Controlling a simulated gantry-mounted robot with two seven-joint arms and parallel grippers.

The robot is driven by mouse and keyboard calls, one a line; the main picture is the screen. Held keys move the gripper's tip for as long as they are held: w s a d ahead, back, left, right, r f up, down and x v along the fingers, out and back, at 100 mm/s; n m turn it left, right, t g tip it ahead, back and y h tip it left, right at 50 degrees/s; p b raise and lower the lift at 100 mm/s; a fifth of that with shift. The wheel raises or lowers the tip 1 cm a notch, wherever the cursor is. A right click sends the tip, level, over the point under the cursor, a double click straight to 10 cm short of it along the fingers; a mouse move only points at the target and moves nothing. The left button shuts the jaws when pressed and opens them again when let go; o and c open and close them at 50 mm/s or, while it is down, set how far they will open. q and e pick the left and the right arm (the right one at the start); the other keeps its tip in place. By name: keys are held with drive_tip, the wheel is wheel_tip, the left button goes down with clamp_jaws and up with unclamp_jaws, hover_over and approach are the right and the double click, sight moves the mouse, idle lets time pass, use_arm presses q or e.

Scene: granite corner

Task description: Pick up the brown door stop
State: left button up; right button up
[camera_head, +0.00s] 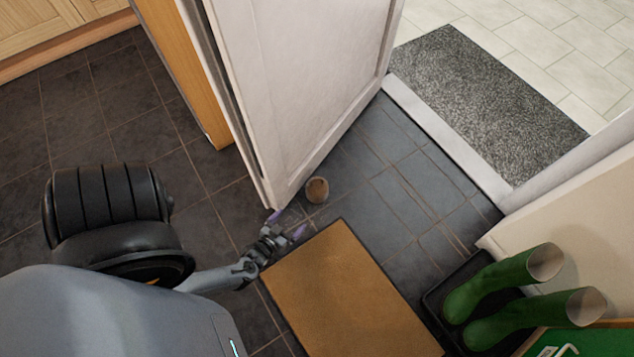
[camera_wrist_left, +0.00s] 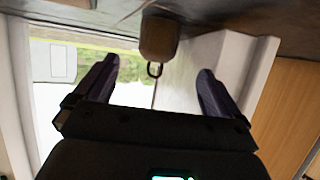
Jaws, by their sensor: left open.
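The brown door stop (camera_head: 317,189) stands on the dark tiled floor, close to the bottom edge of the white door (camera_head: 300,90). In the left wrist view the door stop (camera_wrist_left: 158,36) shows at the top middle, with a small dark loop on it. My left gripper (camera_head: 287,224) is open and empty, just short of the door stop and pointing toward it. In the left wrist view its two purple-dark fingers (camera_wrist_left: 157,82) are spread wide, and the door stop lies beyond them, between their lines. My right gripper is not in view.
A tan doormat (camera_head: 350,295) lies just below and right of my left gripper. A grey mat (camera_head: 485,100) lies past the threshold. Blue-grey floor right of the door stop is clear.

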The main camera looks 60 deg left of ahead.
use_arm(q)
drive_tip(key=shift+a+f, duration=0.1)
drive_tip(key=shift+f, duration=0.35)
drive_tip(key=shift+w+a+f+b, duration=0.1)
drive_tip(key=shift+w+a+b, duration=0.05)
drive_tip(key=shift+w+b, duration=0.15)
drive_tip(key=b, duration=0.3)
approach(312, 193)
drive_tip(key=x, duration=0.5)
drive_tip(key=shift+f, duration=0.45)
drive_tip(key=shift+w+a+f+b, duration=0.1)
drive_tip(key=shift+w+a+b, duration=0.2)
drive_tip(key=shift+w+b, duration=0.25)
drive_tip(key=b+x, duration=0.3)
drive_tip(key=x, duration=0.1)
drive_tip(key=shift+w+a, duration=0.2)
drive_tip(key=shift+w, duration=0.05)
drive_tip(key=shift+w+a, duration=0.15)
drive_tip(key=shift+w, duration=0.1)
